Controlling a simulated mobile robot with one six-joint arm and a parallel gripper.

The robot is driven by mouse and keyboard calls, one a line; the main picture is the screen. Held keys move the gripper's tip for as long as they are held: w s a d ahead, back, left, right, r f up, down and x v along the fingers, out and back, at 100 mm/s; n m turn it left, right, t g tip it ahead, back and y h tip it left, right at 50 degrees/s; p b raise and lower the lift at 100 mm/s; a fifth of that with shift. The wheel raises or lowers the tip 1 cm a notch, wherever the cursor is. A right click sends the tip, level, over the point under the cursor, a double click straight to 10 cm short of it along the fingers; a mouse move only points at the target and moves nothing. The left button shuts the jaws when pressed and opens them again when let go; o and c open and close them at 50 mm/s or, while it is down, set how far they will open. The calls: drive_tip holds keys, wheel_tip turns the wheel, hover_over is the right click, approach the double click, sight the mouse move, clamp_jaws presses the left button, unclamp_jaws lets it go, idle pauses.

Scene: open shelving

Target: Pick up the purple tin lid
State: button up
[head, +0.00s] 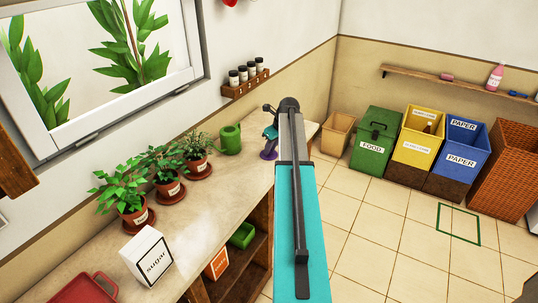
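A small purple thing (268,154), which looks like the purple tin lid, shows at the far end of the counter, just left of my arm. My gripper (269,134) is right above it and partly covers it. The parts are small and overlap, so I cannot tell whether the fingers touch it or are open or shut.
A green watering can (230,139) stands close to the left of my gripper. Potted plants (133,208), a sugar box (147,256) and a red tray (86,290) are along the counter (215,200). A spice rack (246,84) is on the wall. Bins (376,139) stand beyond.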

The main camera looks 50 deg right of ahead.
drive_tip(key=shift+r, duration=0.1)
clamp_jaws()
drive_tip(key=shift+r+b, duration=0.75)
drive_tip(key=shift+r, duration=0.95)
drive_tip(key=s+d+b, duration=0.1)
drive_tip(key=s, duration=0.7)
drive_tip(key=s+d+r+b, duration=0.1)
drive_tip(key=s+b, duration=0.1)
drive_tip(key=s, duration=0.6)
drive_tip(key=shift+d+r, duration=0.25)
